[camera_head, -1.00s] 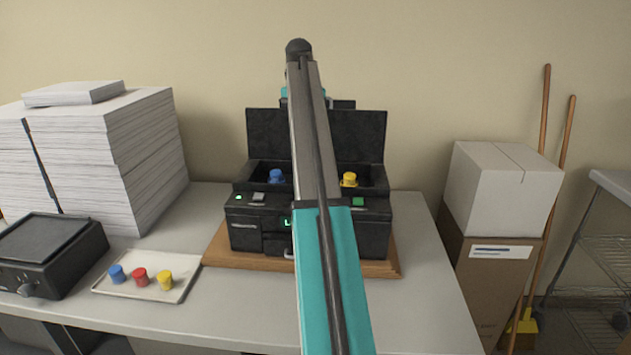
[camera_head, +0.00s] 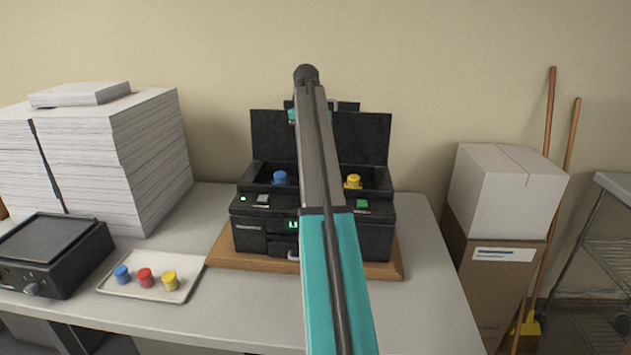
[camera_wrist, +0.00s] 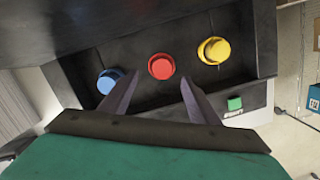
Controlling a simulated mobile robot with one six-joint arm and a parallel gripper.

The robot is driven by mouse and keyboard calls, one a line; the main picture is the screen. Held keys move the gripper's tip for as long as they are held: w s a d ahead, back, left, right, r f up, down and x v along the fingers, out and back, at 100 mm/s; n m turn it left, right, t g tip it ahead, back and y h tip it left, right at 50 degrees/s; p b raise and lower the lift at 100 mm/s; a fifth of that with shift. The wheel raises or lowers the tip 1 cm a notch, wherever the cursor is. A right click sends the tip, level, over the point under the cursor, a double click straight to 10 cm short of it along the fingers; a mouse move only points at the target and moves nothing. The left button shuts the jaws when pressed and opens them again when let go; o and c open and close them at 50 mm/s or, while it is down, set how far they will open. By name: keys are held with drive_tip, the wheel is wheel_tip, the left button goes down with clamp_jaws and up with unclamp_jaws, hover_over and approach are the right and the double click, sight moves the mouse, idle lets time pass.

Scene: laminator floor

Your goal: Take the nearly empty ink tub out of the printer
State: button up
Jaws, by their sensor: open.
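The black printer (camera_head: 262,236) stands on a wooden board with its lid up. Its open bay holds a blue ink tub (camera_head: 279,178) and a yellow ink tub (camera_head: 353,181); the middle is hidden behind my arm. The wrist view shows the blue tub (camera_wrist: 108,82), a red ink tub (camera_wrist: 161,66) and the yellow tub (camera_wrist: 214,50) in a row. Ink levels cannot be seen. My gripper (camera_wrist: 160,82) is open and empty, its fingers pointing at the red tub, one tip either side of its near edge in the picture. Whether they touch it is unclear.
A white tray (camera_head: 190,289) with blue, red and yellow tubs lies left of the printer. A black hotplate-like device (camera_head: 55,255) and tall paper stacks (camera_head: 150,150) stand further left. The raised lid (camera_head: 272,135) is behind the bay. Boxes (camera_head: 505,195) stand at right.

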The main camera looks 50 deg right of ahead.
drive_tip(key=shift+d+f, duration=0.2)
drive_tip(key=shift+f, duration=0.9)
drive_tip(key=shift+s+f+p, duration=0.15)
drive_tip(key=shift+f+p, duration=0.6)
drive_tip(key=shift+p, duration=0.1)
drive_tip(key=shift+d+f+p, duration=0.2)
drive_tip(key=shift+f+p, duration=0.15)
drive_tip(key=shift+f, duration=0.55)
drive_tip(key=shift+d+f+p, duration=0.15)
drive_tip(key=shift+f+p, duration=0.2)
drive_tip(key=shift+f, duration=0.55)
drive_tip(key=shift+c, duration=0.3)
drive_tip(key=c, duration=1.1)
